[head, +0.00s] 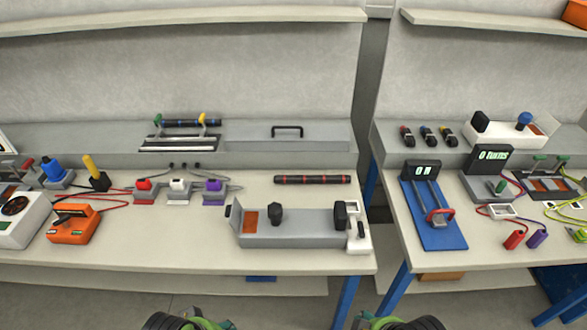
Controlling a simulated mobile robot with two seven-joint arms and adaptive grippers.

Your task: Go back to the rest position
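My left gripper (190,320) shows only as a black and green part at the bottom edge, left of centre. My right gripper (400,321) shows the same way at the bottom edge, right of centre. Both are in front of the workbench and below its front edge in the picture, apart from everything on it. Their fingertips are cut off by the frame, so I cannot tell whether they are open or hold anything.
The left bench (150,250) bears a grey fixture (300,240), a black-red rod (312,180), an orange device (73,224) and coloured connectors. The right bench (415,265) bears a blue-based device (432,230) and a turn counter (492,172). A narrow gap separates the benches.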

